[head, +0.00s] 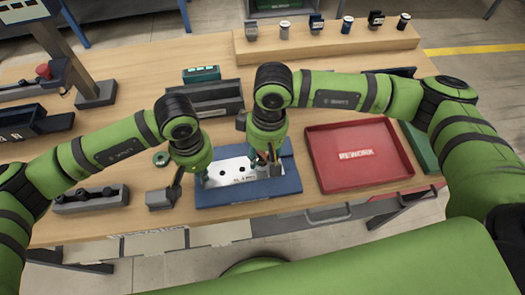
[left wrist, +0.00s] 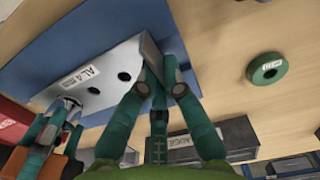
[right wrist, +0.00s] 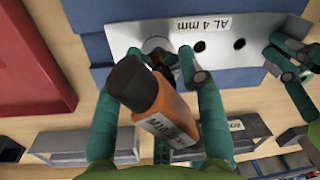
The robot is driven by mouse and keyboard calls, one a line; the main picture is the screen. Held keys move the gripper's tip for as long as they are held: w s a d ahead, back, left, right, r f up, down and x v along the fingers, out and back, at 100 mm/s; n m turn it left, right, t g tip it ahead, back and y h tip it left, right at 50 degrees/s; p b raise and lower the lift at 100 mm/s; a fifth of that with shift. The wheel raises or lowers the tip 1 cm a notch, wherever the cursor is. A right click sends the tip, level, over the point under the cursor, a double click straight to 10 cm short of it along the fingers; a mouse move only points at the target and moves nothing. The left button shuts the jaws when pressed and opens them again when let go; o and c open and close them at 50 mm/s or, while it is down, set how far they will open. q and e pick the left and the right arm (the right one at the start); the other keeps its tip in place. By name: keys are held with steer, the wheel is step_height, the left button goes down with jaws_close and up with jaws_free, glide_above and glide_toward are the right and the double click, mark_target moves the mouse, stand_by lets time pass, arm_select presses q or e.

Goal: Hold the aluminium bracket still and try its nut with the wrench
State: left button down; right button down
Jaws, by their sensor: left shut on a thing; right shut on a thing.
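The aluminium bracket (head: 232,172), a pale plate with holes and an "AL 4 mm" label, lies on the blue fixture (head: 240,197). My left gripper (head: 203,177) is shut on the bracket's raised end flange (left wrist: 151,52). My right gripper (head: 262,163) is shut on the orange-handled wrench (right wrist: 150,95), which stands steeply over the bracket's other end. The wrench's orange handle also shows in the left wrist view (left wrist: 73,143). The nut area lies under the wrench tip; fingers and handle hide most of it, so I cannot tell how they fit.
A red rework tray (head: 375,175) lies right of the fixture. A green ring (head: 161,159) and a grey block holder (head: 88,200) are on the left. A dark open bin (head: 218,99) stands behind, and a wooden shelf (head: 330,47) with small samples is at the back.

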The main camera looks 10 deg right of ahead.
steer(key=shift+f, duration=0.4)
stand_by(0.5)
steer(key=shift+m, duration=1.1)
steer(key=shift+n, duration=0.6)
steer(key=shift+r, duration=0.1)
steer(key=shift+r, duration=2.4)
